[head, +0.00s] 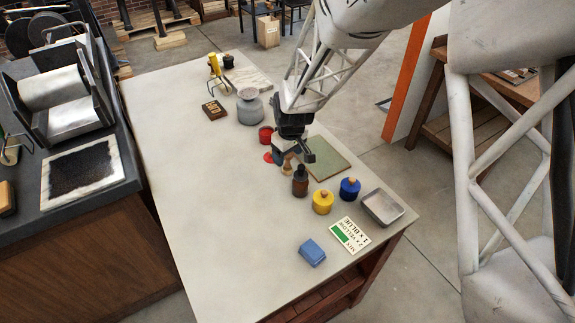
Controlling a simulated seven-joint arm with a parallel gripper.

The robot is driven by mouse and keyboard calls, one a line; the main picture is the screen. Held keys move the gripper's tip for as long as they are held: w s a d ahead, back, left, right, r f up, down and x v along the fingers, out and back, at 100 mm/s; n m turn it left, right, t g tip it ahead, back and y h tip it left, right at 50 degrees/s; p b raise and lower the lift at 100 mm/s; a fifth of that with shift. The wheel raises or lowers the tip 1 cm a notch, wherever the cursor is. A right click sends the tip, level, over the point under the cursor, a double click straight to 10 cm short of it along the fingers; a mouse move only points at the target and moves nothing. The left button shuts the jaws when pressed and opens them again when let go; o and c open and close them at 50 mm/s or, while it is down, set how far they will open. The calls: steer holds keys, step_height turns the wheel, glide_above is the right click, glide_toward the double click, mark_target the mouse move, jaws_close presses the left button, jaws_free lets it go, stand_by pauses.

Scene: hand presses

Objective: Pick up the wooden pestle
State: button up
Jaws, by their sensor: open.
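A small light-brown wooden piece (287,168), which looks like the pestle, stands on the pale table just below my gripper. Its upper part is partly hidden by the gripper. My gripper (293,157) is open, pointing down, with its dark fingers apart around or just above the wooden piece. I cannot tell whether they touch it.
A dark brown bottle (300,184) stands close in front of my gripper. A grey-green slab (331,158) lies to the right, a red pot (266,136) and red smear behind. Yellow (322,203) and blue (350,189) jars stand in front. The table's left side is clear.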

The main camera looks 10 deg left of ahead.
steer(key=shift+a+f, duration=0.1)
steer(key=shift+f, duration=1.1)
steer(key=shift+w, duration=0.1)
steer(key=c, duration=1)
steer(key=shift+r, duration=0.1)
steer(key=shift+r, duration=4.95)
steer(key=shift+w+a, duration=0.1)
steer(key=w+a, duration=0.3)
steer(key=w, duration=0.1)
steer(key=w+a, duration=0.7)
steer(key=w, duration=0.2)
steer(key=shift+a+r, duration=0.35)
